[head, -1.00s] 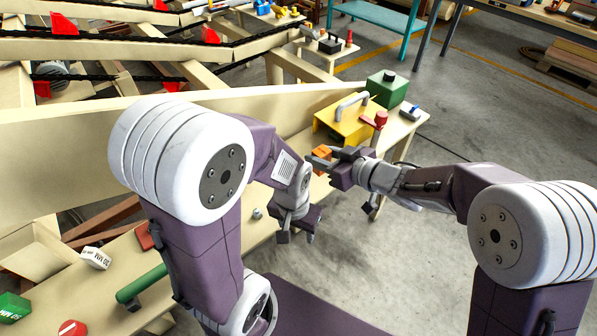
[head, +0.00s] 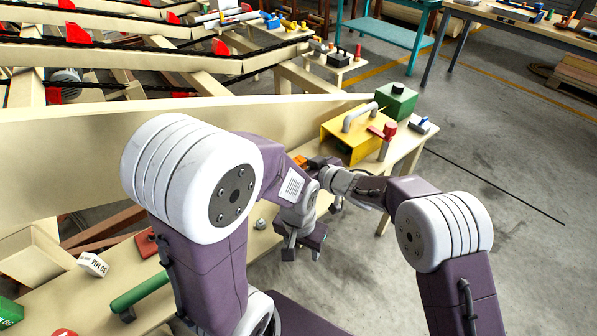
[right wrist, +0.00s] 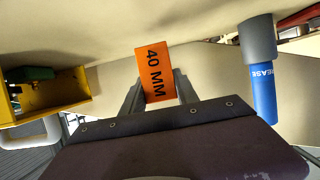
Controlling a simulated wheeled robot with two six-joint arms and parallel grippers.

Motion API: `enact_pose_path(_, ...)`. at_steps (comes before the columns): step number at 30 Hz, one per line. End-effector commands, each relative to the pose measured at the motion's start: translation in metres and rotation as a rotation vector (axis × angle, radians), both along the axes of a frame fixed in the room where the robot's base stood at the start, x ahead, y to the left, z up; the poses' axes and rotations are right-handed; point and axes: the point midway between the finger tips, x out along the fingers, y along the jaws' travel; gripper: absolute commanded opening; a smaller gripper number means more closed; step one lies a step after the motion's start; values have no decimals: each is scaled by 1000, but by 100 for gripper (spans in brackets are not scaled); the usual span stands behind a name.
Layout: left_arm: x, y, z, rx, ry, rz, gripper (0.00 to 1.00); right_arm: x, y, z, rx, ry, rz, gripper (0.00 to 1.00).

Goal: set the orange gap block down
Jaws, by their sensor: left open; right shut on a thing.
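The orange gap block (right wrist: 154,75), marked "40 MM", is between the fingers of my right gripper (right wrist: 158,92) in the right wrist view. In the head view the block (head: 299,161) shows only in part, behind my left arm and beside my right gripper (head: 311,163), near the long pale board. The right gripper is shut on it. I cannot tell whether the block touches the bench. My left gripper (head: 304,251) is open and empty, pointing down by the bench's front edge.
A yellow box with a grey handle (head: 350,142), a green box (head: 396,102) and a red-handled clamp (head: 385,137) stand at the bench's far end. A blue grease tube (right wrist: 263,92) shows in the right wrist view. A white block (head: 93,264) and green cylinder (head: 140,291) lie nearer.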

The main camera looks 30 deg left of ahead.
Motion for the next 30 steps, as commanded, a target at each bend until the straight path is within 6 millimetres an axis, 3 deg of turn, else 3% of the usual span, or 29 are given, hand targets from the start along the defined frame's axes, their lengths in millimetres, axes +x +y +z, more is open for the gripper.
enact_pose_path(1,0,0,-9,0,0,0,52,0,0,-15,-1,2,0,0)
enact_pose_path(3,0,0,-11,0,0,0,52,0,0,-24,-1,1,0,0)
enact_pose_path(13,0,0,-11,0,0,0,52,0,0,-25,1,-1,0,0)
enact_pose_path(14,0,0,-11,0,0,0,52,0,0,-26,-1,0,0,39)
enact_pose_path(16,0,0,-10,0,0,0,52,0,-1,-25,-1,0,0,58)
enact_pose_path(27,0,0,-7,0,0,0,52,0,-1,-19,0,-1,-1,58)
enact_pose_path(30,0,0,-7,0,0,0,52,-4,-13,-15,-1,2,-3,58)
